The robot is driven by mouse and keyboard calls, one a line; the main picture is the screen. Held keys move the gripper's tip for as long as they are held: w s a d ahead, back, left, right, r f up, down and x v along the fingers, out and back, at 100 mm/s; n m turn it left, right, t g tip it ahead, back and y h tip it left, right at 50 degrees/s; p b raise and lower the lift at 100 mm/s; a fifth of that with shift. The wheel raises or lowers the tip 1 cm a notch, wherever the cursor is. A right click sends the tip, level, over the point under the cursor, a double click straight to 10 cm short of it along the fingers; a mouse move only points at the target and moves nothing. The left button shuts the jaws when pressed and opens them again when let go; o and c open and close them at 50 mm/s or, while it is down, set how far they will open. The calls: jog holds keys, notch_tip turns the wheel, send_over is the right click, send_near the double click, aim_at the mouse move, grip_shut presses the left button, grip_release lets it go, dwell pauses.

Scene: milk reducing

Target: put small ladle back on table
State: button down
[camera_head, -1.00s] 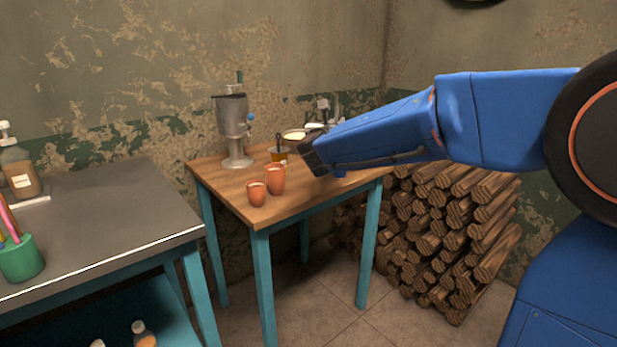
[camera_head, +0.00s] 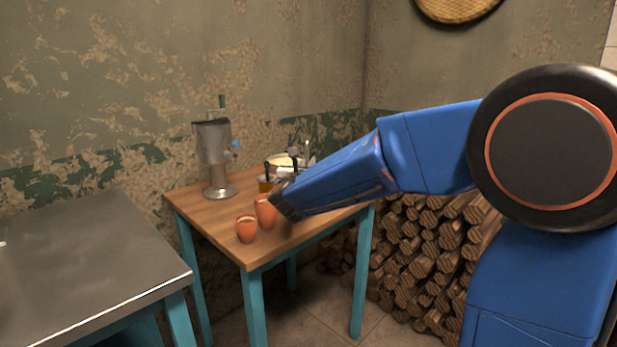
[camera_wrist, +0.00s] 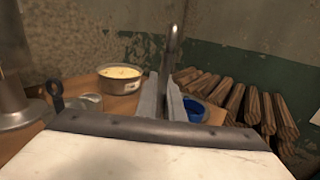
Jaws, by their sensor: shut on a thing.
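My gripper (camera_wrist: 167,95) is shut on the small ladle (camera_wrist: 175,42), whose grey handle stands upright between the fingers in the wrist view. The ladle's bowl end is hidden. In the head view my gripper (camera_head: 281,197) is at the right part of the wooden table (camera_head: 205,208), just right of the clay cups; the fingers are dark and blurred there. I cannot tell from the pictures whether the ladle touches the tabletop.
Two clay cups (camera_head: 246,229) stand at the table's front. A metal separator (camera_head: 214,150) stands at the back left. A pot with pale contents (camera_wrist: 120,78), a glass jar (camera_wrist: 90,102) and a blue bowl (camera_wrist: 195,108) are close by. Stacked firewood (camera_head: 420,255) lies to the right.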

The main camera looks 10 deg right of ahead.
jog(key=shift+f, duration=1.8)
jog(key=shift+f, duration=0.1)
jog(key=c, duration=1.9)
grip_release()
jog(key=shift+o, duration=0.2)
jog(key=v, duration=1.2)
